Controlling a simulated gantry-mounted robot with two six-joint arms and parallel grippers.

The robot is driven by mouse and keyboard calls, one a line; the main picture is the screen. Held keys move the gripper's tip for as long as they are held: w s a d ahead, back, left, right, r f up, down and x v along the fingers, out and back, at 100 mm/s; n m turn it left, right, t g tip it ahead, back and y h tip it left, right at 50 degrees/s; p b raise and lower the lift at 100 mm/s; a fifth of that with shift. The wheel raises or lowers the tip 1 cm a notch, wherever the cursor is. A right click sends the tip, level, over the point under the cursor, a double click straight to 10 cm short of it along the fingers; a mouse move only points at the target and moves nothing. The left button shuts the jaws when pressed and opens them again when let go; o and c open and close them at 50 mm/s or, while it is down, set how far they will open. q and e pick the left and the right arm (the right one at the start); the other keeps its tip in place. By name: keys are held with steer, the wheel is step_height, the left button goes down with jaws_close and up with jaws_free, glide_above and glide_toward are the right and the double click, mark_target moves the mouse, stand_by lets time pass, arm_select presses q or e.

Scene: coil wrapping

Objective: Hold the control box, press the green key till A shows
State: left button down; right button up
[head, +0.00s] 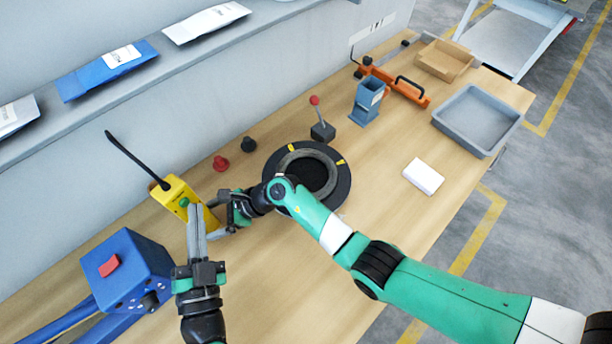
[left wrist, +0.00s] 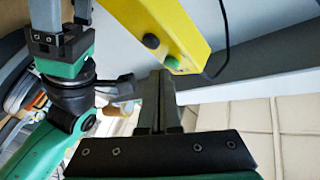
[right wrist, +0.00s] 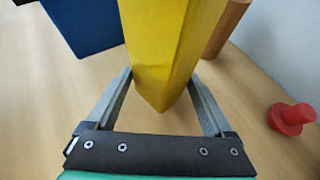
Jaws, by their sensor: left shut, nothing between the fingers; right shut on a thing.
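The yellow control box (head: 172,190) with a black cable stands tilted at the back left of the table, off its surface as far as I can tell. My right gripper (head: 214,214) is shut on its lower part; in the right wrist view the yellow body (right wrist: 160,45) sits between the two fingers. The green key (left wrist: 171,62) and a dark round button (left wrist: 151,41) show on its face in the left wrist view. My left gripper (left wrist: 160,74) is shut and empty, its fingertips close beside the green key. Contact cannot be told. No letter display is visible.
A blue machine with a red switch (head: 110,265) stands left of my left gripper. A black ring-shaped coil (head: 335,193) lies right of my right gripper. A red knob (head: 221,163), a black knob (head: 248,144) and a red-topped lever (head: 322,130) stand behind.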

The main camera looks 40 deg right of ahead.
arm_select(q)
steer(key=shift+s, duration=0.3)
steer(key=s+d, duration=0.1)
steer(key=s, duration=0.5)
steer(key=shift+d, duration=0.25)
steer(key=shift+w, duration=0.1)
stand_by(1.8)
arm_select(e)
steer(key=o, duration=0.7)
